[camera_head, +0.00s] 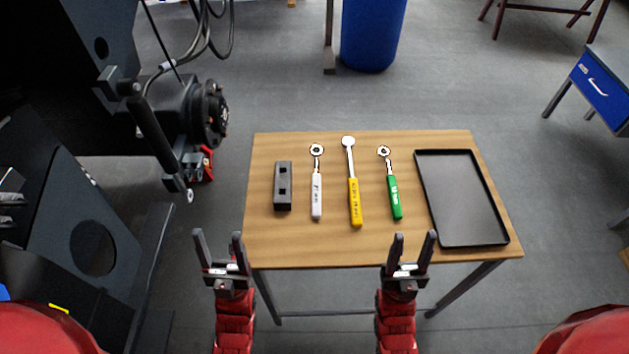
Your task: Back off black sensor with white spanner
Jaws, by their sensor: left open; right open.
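A white-handled spanner (317,190) lies on the wooden table, its ring end pointing away from me. My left gripper (219,240) is open and empty, just off the table's near left corner and to the left of the spanner. My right gripper (411,240) is open and empty over the table's near edge, below the green-handled tool. A black block (283,199) with square recesses lies left of the white spanner. I cannot tell which part is the black sensor; it may be on the dark chassis (75,185) at the left.
The wooden table (270,240) also holds a yellow-handled tool (354,200), a green-handled tool (395,200) and an empty black tray (508,241) at the right. A black round hub (210,113) juts from the chassis. A blue bin (370,35) stands behind; grey floor lies around.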

